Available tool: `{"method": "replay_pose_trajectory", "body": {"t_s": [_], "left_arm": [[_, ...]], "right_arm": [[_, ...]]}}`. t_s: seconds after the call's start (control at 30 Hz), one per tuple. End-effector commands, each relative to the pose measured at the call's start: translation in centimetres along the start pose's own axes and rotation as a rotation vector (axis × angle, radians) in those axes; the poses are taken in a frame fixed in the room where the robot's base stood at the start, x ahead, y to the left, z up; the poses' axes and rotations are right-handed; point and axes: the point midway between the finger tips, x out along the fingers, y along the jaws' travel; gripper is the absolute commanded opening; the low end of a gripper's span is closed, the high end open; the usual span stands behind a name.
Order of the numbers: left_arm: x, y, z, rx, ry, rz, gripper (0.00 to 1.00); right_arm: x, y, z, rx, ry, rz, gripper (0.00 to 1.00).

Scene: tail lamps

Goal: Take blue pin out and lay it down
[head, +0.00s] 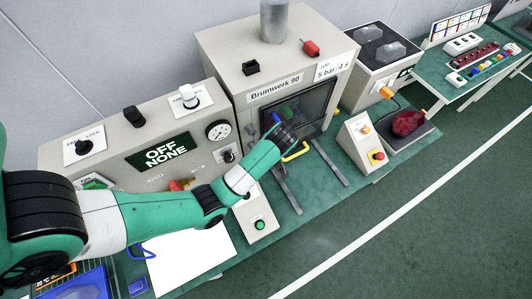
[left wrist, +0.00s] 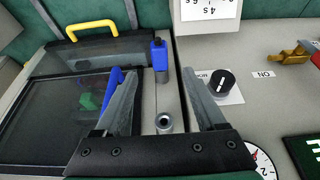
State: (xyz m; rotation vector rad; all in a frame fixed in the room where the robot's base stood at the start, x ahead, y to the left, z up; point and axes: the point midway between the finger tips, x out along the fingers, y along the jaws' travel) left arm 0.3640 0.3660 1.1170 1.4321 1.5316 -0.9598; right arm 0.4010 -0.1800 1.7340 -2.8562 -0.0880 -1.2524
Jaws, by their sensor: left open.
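The blue pin (left wrist: 160,58) shows in the left wrist view as a blue block with a dark top, by the right side of the door frame. My left gripper (left wrist: 160,78) is open, its two grey fingers apart. The pin shows between and just beyond the fingertips; I cannot tell whether they touch it. A grey metal ring with a dark hole (left wrist: 165,122) lies nearer the palm, between the fingers. Another blue part (left wrist: 112,90) shows behind the left finger. In the head view my left gripper (head: 283,128) is at the left side of the machine's door, largely hiding the pin area.
The machine (head: 225,60) marked Brumwerk 90 has a dark window door with a yellow handle (head: 296,152). Two grey rails (head: 328,160) lie before it. A control panel (head: 165,150) stands left; a button box (head: 362,142) stands right. A white sheet (head: 190,258) lies on the green bench.

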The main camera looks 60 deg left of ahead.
Motion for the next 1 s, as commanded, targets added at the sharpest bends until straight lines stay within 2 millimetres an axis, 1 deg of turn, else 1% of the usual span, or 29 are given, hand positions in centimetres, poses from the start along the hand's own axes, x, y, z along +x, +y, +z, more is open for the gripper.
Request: {"method": "replay_pose_trajectory", "body": {"t_s": [0.03, 0.2, 0.3, 0.4, 0.53, 0.77, 0.8, 0.87, 1.0], "left_arm": [[1.4, -0.1, 0.1, -0.001, 0.000, -0.004, 0.72], [5.2, -0.1, 0.1, -0.001, 0.000, -0.004, 0.72], [6.9, -0.1, 0.1, 0.000, 0.000, -0.002, 0.72], [8.2, 0.0, 0.0, -0.001, 0.000, -0.002, 0.72], [8.8, 0.0, 0.0, -0.001, 0.001, 0.000, 0.72], [8.9, 0.0, 0.0, -0.001, 0.001, 0.001, 0.72], [8.9, 0.0, 0.0, -0.001, 0.001, 0.001, 0.69], [8.9, 0.0, 0.0, -0.001, 0.001, 0.001, 0.58], [8.9, 0.0, 0.0, -0.001, 0.001, 0.001, 0.33]], "right_arm": [[-0.5, 0.0, 0.5, 0.000, -0.001, 0.000, 0.50], [-1.1, 0.0, 1.1, 0.000, 0.000, 0.000, 0.50], [-1.5, 0.0, 1.4, 0.000, 0.000, 0.000, 0.50], [-1.7, 0.0, 1.6, 0.000, 0.000, 0.000, 0.50], [-1.8, 0.0, 1.6, 0.000, 0.000, 0.000, 0.50], [-1.7, 0.0, 1.6, 0.000, 0.000, 0.000, 0.50], [-1.7, 0.0, 1.6, 0.000, 0.000, 0.000, 0.50], [-1.7, 0.0, 1.6, 0.000, 0.000, 0.000, 0.50], [-1.7, 0.0, 1.6, 0.000, 0.000, 0.000, 0.50]]}}
